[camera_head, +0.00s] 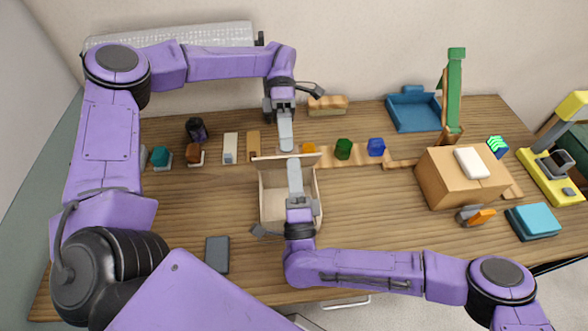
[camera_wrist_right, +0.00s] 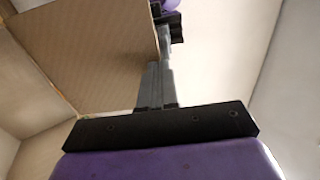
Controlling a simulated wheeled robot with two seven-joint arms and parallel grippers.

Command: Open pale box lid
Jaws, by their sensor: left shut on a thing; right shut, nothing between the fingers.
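The pale box (camera_head: 272,208) stands mid-table in the head view with its open top facing up. Its lid (camera_head: 268,159) is raised at the back, seen nearly edge-on. In the right wrist view the lid (camera_wrist_right: 95,45) is a large tan panel on the left. My left gripper (camera_head: 286,148) comes from behind, shut on the lid's upper edge; the exact contact is hard to see. My right gripper (camera_head: 294,163) is shut and empty, reaching over the box opening close to the lid. In the wrist view its fingers (camera_wrist_right: 157,75) are together.
A brown carton (camera_head: 440,185) stands to the right. A dark slab (camera_head: 217,254) lies front left. Bare table lies between box and carton.

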